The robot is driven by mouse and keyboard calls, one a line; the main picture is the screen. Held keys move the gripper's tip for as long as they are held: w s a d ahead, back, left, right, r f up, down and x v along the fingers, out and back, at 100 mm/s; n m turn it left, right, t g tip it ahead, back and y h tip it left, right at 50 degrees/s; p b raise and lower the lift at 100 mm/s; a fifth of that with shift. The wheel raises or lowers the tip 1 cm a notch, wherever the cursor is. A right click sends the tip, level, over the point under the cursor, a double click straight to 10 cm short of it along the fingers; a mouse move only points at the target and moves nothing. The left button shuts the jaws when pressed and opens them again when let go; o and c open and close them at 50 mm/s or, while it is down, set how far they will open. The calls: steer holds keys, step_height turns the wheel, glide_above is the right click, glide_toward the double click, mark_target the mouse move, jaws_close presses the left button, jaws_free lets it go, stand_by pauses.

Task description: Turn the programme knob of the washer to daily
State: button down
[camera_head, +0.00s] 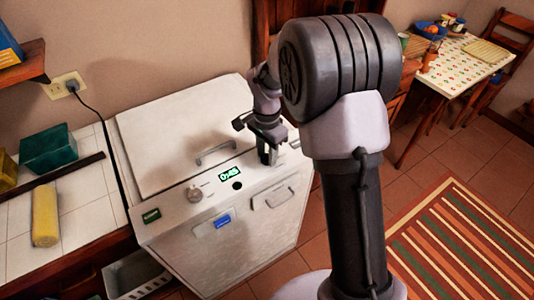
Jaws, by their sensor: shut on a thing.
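The white washer (170,250) stands beside the tiled counter, with its control panel along the upper front edge. The panel has a lit green display (230,174) that seems to read 0:45, a round pale knob (194,193) left of it and a dark round button (237,186) below it. My gripper (268,157) points down at the right part of the panel, right of the display. Its dark fingers are shut on what seems to be the programme knob, which they hide. The knob's pointer and any programme marks cannot be read.
A handle (215,153) stands on the washer's pale lid. A drawer front (272,198) is below my gripper. Left, the counter holds a yellow cylinder (45,216) and a green box (48,150). A white basket (137,275) is below. A striped rug (465,240) lies right.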

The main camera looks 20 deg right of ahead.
mark_target(267, 155)
steer(key=shift+m, duration=0.5)
steer(key=c, duration=1)
jaws_free()
step_height(267, 155, up, 17)
steer(key=p, duration=0.6)
steer(key=shift+r, duration=0.2)
